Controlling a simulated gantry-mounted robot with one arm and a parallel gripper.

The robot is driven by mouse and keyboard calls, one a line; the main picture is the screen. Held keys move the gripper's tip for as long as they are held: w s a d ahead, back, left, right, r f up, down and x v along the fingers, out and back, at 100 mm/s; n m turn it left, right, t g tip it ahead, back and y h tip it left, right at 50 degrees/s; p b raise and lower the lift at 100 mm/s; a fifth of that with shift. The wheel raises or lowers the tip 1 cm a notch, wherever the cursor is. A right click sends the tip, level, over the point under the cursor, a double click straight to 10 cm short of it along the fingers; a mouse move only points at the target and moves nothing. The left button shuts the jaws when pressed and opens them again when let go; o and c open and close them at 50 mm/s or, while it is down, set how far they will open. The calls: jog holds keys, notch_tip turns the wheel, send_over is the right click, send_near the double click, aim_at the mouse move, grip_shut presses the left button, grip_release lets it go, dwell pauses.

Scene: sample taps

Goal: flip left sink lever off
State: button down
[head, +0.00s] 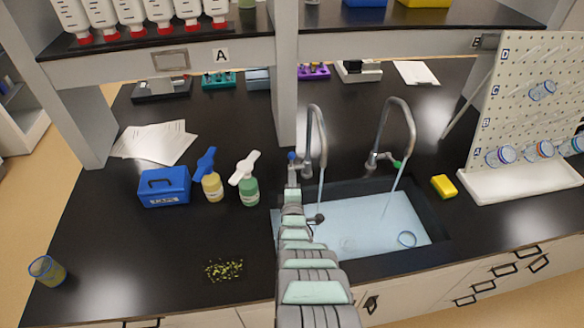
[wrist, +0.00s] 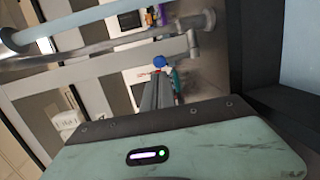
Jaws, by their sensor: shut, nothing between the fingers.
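The left tap (head: 320,128) is a curved metal spout at the back edge of the sink (head: 440,228), with water running from it. Its blue-tipped lever (head: 291,156) shows just beyond the end of my arm. My gripper (head: 292,178) reaches up to the lever's near side and partly covers the tap's base. In the wrist view the blue tip (wrist: 159,62) sits right at the end of my gripper (wrist: 160,80). The fingers are shut with nothing held. I cannot tell whether they touch the lever.
The right tap (head: 402,118), with a green lever tip (head: 397,163), also runs water. A green bottle (head: 249,190) and a yellow bottle (head: 212,187) stand left of my arm. A yellow sponge (head: 444,186) lies right of the sink. A shelf post (head: 286,80) rises behind the left tap.

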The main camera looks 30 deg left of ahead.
aim_at(292, 158)
jog(key=b+x, duration=0.2)
jog(key=x, duration=0.3)
jog(key=shift+w, duration=0.15)
jog(key=shift+w+a+f+b, duration=0.25)
jog(key=shift+f+b, duration=0.05)
jog(key=shift+b, duration=0.3)
jog(key=shift+w+a+r+b, duration=0.15)
jog(key=shift+w+a+b, duration=0.1)
jog(key=shift+w+b, duration=0.45)
jog(key=shift+r, duration=0.1)
